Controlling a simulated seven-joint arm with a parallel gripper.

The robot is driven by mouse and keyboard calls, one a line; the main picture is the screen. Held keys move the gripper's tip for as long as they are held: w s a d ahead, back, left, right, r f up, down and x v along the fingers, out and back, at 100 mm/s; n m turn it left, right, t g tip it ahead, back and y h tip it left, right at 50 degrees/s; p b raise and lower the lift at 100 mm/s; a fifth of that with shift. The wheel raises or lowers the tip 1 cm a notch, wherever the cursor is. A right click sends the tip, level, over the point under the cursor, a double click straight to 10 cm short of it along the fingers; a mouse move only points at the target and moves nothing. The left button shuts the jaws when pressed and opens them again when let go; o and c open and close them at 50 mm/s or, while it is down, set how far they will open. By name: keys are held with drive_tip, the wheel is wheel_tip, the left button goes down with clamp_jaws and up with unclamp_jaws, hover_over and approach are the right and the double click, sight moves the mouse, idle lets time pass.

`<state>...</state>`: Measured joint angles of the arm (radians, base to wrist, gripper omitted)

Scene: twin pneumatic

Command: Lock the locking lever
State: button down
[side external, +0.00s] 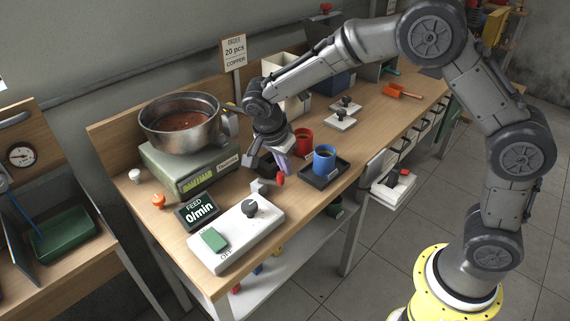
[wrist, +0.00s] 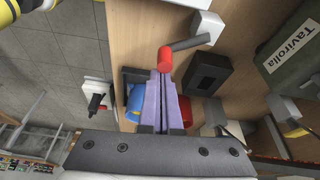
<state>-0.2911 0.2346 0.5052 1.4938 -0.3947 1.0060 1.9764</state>
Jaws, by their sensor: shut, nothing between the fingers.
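The lever has a red knob (side external: 281,178) on a grey arm and a pale mount (side external: 262,185), on the bench beside the scale. In the wrist view the red knob (wrist: 165,60) is at the upper middle, its grey arm (wrist: 190,43) running right to the pale block (wrist: 207,28). My gripper (side external: 284,169) is shut and empty, its pale purple fingers pointing down right by the knob. In the wrist view the closed fingertips (wrist: 160,74) are just below the knob; I cannot tell whether they touch it. Nothing shows whether the lever is locked.
A blue mug (side external: 324,160) on a black tray (side external: 315,181) and a red mug (side external: 303,141) stand close by. A dark block (wrist: 208,72) is right of the fingers. A scale (side external: 190,168) bears a metal pot (side external: 180,122). A white switch panel (side external: 235,237) lies in front.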

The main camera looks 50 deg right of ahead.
drive_tip(key=shift+w, duration=0.2)
drive_tip(key=shift+w+a, duration=0.15)
drive_tip(key=shift+w, duration=0.45)
drive_tip(key=shift+d, duration=0.3)
drive_tip(key=d, duration=0.3)
drive_tip(key=shift+w+d+r, duration=0.2)
drive_tip(key=shift+w+r, duration=0.15)
drive_tip(key=shift+w, duration=0.05)
drive_tip(key=v, duration=0.9)
drive_tip(key=shift+s+a, duration=0.2)
drive_tip(key=shift+r, duration=0.15)
